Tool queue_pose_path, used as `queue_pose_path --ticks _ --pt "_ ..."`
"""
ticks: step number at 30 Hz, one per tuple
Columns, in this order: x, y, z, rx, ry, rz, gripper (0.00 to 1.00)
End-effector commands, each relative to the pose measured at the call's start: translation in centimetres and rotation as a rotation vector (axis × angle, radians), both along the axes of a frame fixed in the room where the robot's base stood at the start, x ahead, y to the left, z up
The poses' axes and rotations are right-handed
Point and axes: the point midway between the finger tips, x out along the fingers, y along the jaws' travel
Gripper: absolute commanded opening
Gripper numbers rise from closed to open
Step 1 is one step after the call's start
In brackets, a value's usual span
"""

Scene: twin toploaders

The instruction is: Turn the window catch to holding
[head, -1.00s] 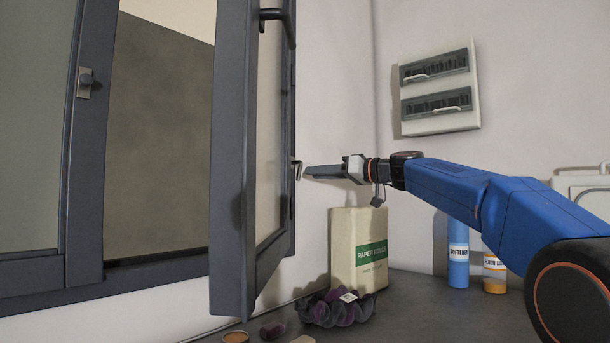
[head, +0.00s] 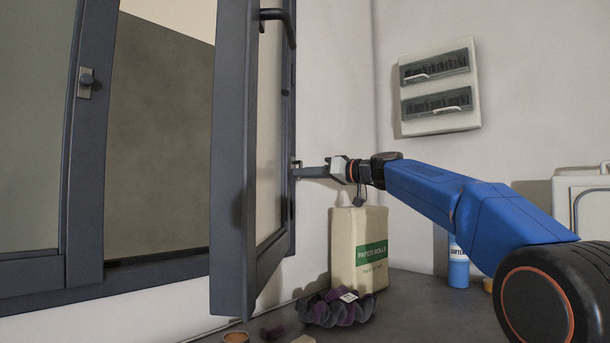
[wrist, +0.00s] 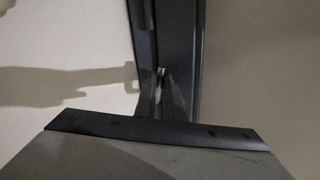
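The window catch (head: 297,164) is a small dark lever on the edge of the open window sash (head: 232,150), low on its right side. My gripper (head: 301,172) reaches it from the right, with its fingertips at the catch and covering most of it. In the wrist view the two fingers (wrist: 162,92) run close together toward the dark sash edge, with a small pale spot between their tips. I cannot tell whether they are clamped on the catch, and its exact angle is hidden.
Below my arm stand a paper rolls pack (head: 345,255), a dark scrunchie-like bundle (head: 336,308) and a blue softener bottle (head: 458,268). A breaker panel (head: 440,88) hangs behind.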

Motion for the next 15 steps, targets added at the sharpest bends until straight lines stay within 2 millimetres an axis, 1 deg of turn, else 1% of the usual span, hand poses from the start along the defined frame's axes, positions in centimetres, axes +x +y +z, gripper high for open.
queue_pose_path --ticks 3,9,15 --pt "-0.08 0.04 0.02 0.012 0.015 0.0 0.0" --pt "-0.41 0.27 0.11 0.079 0.102 -0.001 0.0" --pt "-0.41 0.27 0.13 0.084 0.107 0.0 0.0"
